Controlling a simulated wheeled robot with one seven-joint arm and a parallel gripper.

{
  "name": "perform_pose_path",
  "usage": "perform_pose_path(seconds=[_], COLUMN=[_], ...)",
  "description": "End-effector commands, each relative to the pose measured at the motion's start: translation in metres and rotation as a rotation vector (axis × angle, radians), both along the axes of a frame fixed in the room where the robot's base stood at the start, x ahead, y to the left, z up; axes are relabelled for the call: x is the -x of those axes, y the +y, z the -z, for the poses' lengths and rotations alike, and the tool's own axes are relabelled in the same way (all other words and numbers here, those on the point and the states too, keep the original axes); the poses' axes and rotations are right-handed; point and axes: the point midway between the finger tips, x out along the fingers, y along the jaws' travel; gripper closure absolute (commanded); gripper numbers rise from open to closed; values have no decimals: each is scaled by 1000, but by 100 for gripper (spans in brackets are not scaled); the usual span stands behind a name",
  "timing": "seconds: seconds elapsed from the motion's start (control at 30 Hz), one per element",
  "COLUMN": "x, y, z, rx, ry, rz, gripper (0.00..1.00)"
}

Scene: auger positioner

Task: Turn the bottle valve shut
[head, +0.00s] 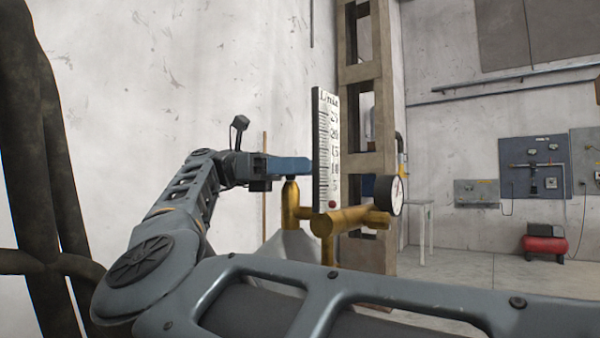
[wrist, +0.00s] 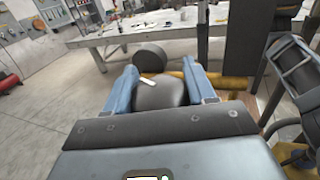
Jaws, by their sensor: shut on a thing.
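The grey gas bottle (head: 290,245) stands ahead, with a brass valve (head: 291,205) on top. My gripper (head: 305,166) reaches in from the left at the height of the valve top, its blue fingers passing partly behind the flow scale. In the wrist view the two blue fingers of my gripper (wrist: 160,78) sit on either side of a dark rounded valve knob (wrist: 158,94) and are shut on it. In the head view the fingers hide most of the knob. How far the valve is turned cannot be told.
An upright flow scale (head: 325,150) with a red ball and a round pressure gauge (head: 396,195) sit on the brass pipe (head: 350,219) right of the valve. A steel column (head: 362,75) stands behind. A workbench (wrist: 180,30) and red compressor (head: 545,247) are farther off.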

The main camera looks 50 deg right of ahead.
Motion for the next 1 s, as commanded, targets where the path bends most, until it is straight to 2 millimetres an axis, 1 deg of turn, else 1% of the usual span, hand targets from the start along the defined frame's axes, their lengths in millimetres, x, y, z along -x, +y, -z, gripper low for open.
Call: perform_pose_path(seconds=[0.27,0.3,0.53,0.73,0.83,0.93,1.0], x=[1,1,0,0,0,0,0], y=[0,0,0,0,0,0,0], z=[2,2,1,0,-3,-15,-26], rx=[-3,-3,-2,-1,-2,-2,-2], ry=[-1,-1,0,-1,-2,-2,-3], rz=[3,3,2,1,1,1,1], gripper=[76,44,22,22,22,22,22])
